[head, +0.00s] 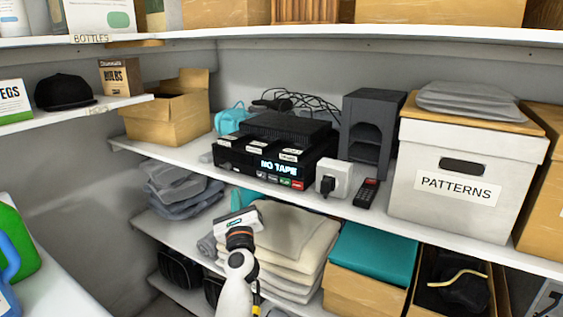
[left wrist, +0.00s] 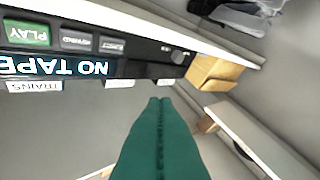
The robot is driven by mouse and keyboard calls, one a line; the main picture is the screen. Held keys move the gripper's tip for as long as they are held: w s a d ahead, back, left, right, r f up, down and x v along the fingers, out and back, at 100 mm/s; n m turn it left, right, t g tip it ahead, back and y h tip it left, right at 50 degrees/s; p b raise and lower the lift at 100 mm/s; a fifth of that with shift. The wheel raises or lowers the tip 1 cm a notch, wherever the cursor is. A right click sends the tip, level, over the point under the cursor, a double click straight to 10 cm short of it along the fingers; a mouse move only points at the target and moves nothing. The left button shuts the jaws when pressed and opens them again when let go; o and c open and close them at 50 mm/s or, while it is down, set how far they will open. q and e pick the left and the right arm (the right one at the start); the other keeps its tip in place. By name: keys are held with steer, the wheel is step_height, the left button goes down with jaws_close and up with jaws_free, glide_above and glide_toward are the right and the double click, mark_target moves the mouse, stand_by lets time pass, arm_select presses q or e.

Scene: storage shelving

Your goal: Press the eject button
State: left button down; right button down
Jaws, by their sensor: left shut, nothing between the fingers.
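The black tape player (head: 232,160) sits on the middle shelf, its lit display reading NO TAPE. A row of small buttons runs along its lower front, including a green one (head: 285,182) and a red one (head: 298,185). In the left wrist view the player is upside down at upper left, with the green PLAY button (left wrist: 27,34) and two grey buttons. The rightmost grey one (left wrist: 112,46) appears to be eject; its label is small. My left gripper (head: 242,196) is below the player's front, apart from it. Its green fingers (left wrist: 160,100) are shut and empty. My right gripper is out of view.
A white plug adapter (head: 341,178) and a dark remote (head: 367,193) lie right of the player. The PATTERNS box (head: 420,160) stands farther right. Folded cloths (head: 295,240) fill the shelf below. An open cardboard box (head: 170,118) is at left. The shelf edge runs below the buttons.

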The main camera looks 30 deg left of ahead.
mark_target(255, 185)
arm_select(q)
steer(key=shift+w+r+n, duration=0.15)
steer(key=shift+w+n, duration=0.2)
steer(key=shift+n, duration=0.25)
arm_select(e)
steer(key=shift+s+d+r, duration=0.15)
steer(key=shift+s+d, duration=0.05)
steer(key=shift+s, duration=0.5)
